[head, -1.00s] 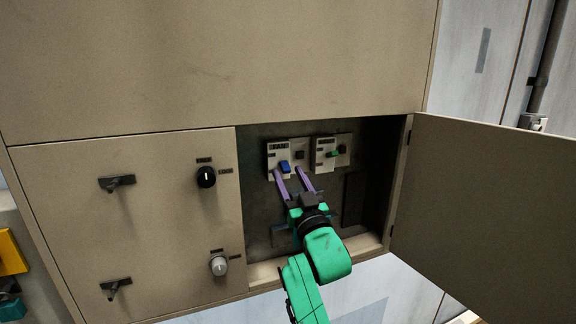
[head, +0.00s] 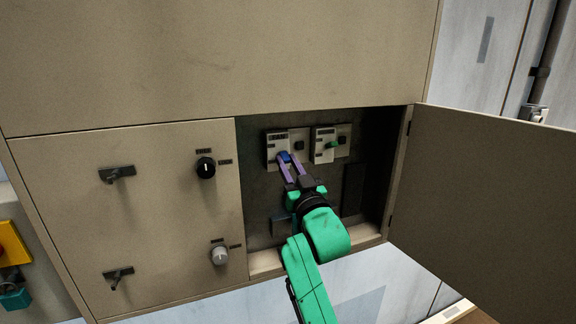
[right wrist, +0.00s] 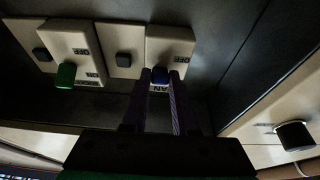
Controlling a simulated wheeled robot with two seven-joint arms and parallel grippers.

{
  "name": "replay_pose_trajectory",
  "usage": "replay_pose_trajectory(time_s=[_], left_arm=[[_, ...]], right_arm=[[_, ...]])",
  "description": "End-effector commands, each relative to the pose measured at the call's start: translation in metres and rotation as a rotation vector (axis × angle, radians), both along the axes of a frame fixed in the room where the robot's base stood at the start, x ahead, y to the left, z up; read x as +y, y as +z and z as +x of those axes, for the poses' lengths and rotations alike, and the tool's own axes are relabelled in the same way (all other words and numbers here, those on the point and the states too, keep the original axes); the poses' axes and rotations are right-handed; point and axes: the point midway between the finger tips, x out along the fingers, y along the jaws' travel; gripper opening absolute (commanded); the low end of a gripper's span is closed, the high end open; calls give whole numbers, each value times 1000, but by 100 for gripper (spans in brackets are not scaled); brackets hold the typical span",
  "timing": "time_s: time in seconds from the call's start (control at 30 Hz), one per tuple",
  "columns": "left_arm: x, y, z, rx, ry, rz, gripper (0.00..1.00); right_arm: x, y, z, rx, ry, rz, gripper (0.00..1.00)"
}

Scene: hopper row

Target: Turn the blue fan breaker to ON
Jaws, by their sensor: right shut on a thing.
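The blue lever (head: 284,157) of the fan breaker sits on a pale plate (head: 271,150) inside the open cabinet bay. In the right wrist view, the picture is upside down, with the blue lever (right wrist: 160,75) between my fingertips and the word OFF on its plate (right wrist: 170,42). My right gripper (head: 289,160), with purple fingers, is shut on the blue lever. The fingers partly hide the lever and plate, and I cannot tell which position the lever stands in. My left gripper is not in view.
A similar breaker with a green lever (head: 331,144) sits just right. Small dark buttons (head: 299,146) stand beside each breaker. The cabinet door (head: 480,200) hangs open at right. Left panel carries a black knob (head: 206,168), a grey knob (head: 220,256) and two latches.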

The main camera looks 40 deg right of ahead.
Motion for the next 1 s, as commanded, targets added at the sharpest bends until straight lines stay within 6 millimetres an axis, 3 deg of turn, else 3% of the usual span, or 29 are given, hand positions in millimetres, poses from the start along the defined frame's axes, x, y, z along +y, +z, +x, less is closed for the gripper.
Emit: replay_pose_trajectory(time_s=[1.0], left_arm=[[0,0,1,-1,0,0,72]], right_arm=[[0,34,1,765,0,267,0]])
